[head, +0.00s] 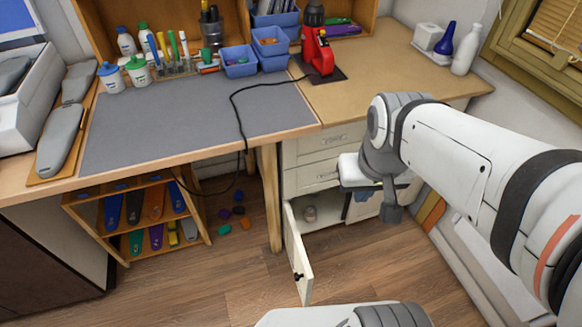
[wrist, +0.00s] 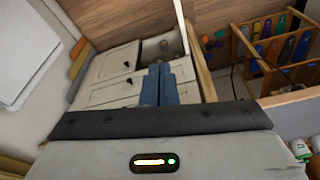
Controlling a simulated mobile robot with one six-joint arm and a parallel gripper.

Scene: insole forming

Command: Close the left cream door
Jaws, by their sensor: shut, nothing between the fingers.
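The left cream door (head: 299,255) stands wide open in the head view. It swings out from the cream cabinet (head: 312,158) under the right end of the bench and carries a dark knob. Its edge (wrist: 181,26) shows as a pale strip at the top of the wrist view. My gripper (head: 366,194) is in front of the cabinet, right of the open door and apart from it. Its blue fingers (wrist: 159,70) are together with nothing between them. The arm hides part of the cabinet's right side.
A small jar (head: 310,213) stands inside the open compartment. A wooden bench leg (head: 268,200) is just left of the door. Several coloured pieces (head: 224,229) lie on the floor near a wooden rack (head: 196,222). The floor in front of the door is partly clear.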

